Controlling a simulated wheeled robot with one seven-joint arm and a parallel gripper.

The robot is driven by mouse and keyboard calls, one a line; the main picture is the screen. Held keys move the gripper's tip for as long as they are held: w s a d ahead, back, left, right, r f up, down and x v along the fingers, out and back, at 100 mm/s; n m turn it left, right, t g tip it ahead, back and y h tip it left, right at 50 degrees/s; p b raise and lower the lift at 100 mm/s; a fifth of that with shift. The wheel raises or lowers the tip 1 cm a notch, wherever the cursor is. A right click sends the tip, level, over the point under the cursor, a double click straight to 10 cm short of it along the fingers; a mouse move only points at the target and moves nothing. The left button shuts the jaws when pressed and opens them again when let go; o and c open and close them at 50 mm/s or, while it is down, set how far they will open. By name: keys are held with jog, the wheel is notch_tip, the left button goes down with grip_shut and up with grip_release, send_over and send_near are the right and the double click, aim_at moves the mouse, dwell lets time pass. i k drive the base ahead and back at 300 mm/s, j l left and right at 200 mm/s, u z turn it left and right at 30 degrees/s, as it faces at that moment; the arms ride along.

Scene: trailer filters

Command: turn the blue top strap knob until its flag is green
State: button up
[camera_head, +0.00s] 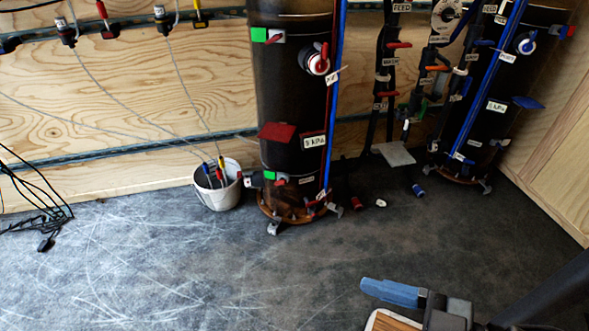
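The black filter cylinder with blue parts (483,105) stands upright against the wall at the back right. Near its top right edge is a small blue part with a red flag (570,30), which looks like the top strap knob; it is too small to tell its exact shape. A round white dial with a blue handle (526,43) sits lower left of it on the same cylinder. My gripper (377,288) is at the lower right, well in front of the cylinder and apart from it. Its blue finger points left; only one finger shows clearly, so its opening is hidden.
A similar cylinder with red parts (288,105) stands left of it, with green flags (259,34). Between them are hanging straps and a grey plate (394,154). A white bucket (217,194) and cables (35,195) lie left. The grey floor (250,275) in front is mostly clear.

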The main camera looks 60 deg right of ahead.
aim_at(562, 32)
jog(key=z, duration=3)
